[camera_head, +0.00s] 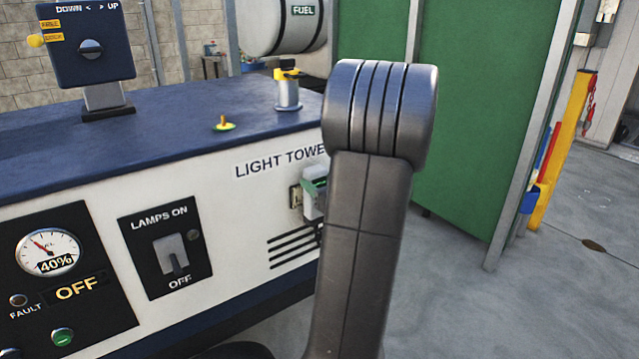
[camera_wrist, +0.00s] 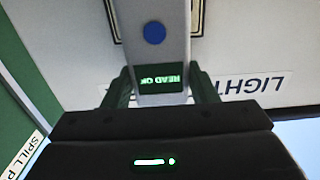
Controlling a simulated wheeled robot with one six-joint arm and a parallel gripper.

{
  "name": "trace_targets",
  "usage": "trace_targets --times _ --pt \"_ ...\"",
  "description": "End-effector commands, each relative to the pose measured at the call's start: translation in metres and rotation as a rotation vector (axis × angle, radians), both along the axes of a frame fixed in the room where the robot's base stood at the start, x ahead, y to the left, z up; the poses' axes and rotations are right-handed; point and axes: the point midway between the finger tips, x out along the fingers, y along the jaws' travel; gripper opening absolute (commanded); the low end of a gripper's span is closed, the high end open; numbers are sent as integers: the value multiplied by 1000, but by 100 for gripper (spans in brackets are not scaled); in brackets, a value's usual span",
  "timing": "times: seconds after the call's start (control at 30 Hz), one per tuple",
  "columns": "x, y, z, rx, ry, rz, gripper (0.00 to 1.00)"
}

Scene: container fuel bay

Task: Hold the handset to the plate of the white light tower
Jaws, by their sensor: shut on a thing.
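The white light tower (camera_head: 225,205) with a dark blue top fills the left and middle of the head view. Its plate (camera_head: 295,197) is on the white side panel below the lettering. The pale grey handset (camera_head: 310,206) is at the plate, partly hidden by my arm. In the wrist view the handset (camera_wrist: 178,50) has a blue dot and a lit green screen that reads READ OK, upside down. The plate's edge (camera_wrist: 116,22) shows behind it. My gripper (camera_wrist: 165,92) is shut on the handset, a finger on either side. I cannot tell whether handset and plate touch.
The tower carries a lamp switch (camera_head: 171,254), a fuel gauge (camera_head: 47,252) and a blue control box (camera_head: 85,45). A green wall (camera_head: 470,120) stands behind at the right, with a yellow post (camera_head: 563,150) beyond. The floor at the right is mostly clear.

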Motion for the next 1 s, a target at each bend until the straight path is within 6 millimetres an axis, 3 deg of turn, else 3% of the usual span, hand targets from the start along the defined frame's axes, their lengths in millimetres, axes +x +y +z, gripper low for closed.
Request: trace_targets --times 0.23,1.0 --pt "-6 -5 -2 1 -3 -2 22" --pt "-69 -51 -2 -1 -3 -2 22"
